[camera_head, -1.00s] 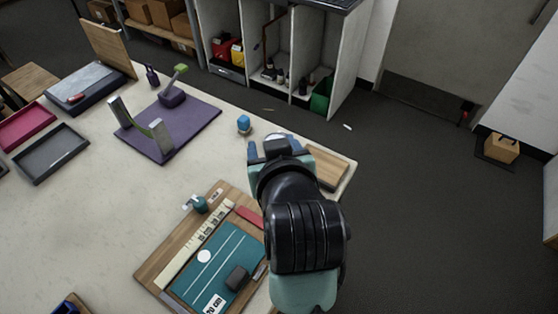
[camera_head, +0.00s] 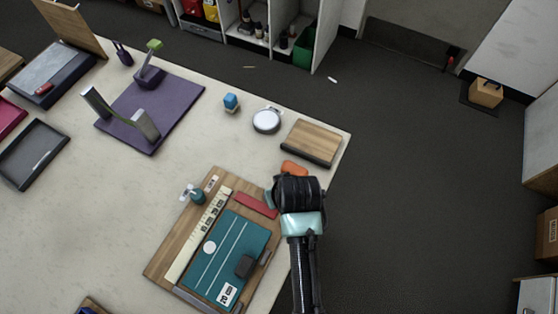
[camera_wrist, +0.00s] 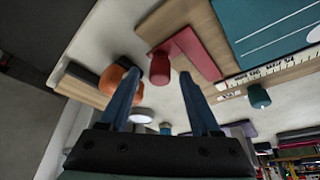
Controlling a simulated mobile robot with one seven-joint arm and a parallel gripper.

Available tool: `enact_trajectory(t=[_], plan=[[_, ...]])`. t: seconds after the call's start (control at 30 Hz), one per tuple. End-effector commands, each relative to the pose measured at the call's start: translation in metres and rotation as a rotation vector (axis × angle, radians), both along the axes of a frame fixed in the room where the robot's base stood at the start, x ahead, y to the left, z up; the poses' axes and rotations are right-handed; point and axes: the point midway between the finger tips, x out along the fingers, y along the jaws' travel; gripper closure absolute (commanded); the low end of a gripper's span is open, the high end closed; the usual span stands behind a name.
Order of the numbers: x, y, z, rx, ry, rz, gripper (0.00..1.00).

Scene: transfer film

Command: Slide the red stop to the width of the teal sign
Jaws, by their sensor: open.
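The teal sign (camera_head: 218,262), with white lines and a white disc, lies on a wooden board (camera_head: 165,262). The red stop (camera_head: 255,205) lies across the board beyond the sign's far edge, with a strip of bare wood between them. In the wrist view the red stop (camera_wrist: 192,50) has a round red knob (camera_wrist: 160,68). My open gripper (camera_wrist: 160,74) has its blue fingers on either side of that knob in the picture; I cannot tell whether they touch it. In the head view my arm hides the fingers and the knob.
A scale strip (camera_head: 200,235) runs along the board's left side, with a teal knob (camera_head: 198,197) near its far end. An orange object (camera_head: 293,168) is close beyond my gripper. A wooden block (camera_head: 312,142) and a round white-topped item (camera_head: 266,121) stand farther back.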

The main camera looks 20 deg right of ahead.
Motion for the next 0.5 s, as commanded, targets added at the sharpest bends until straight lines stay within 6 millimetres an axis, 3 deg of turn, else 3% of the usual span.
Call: enact_trajectory(t=[0.2,0.5], plan=[[0.008,-0.001,-0.016,-0.001,-0.001,0.001,0.36],[0.009,-0.001,-0.02,-0.002,-0.002,0.001,0.36]])
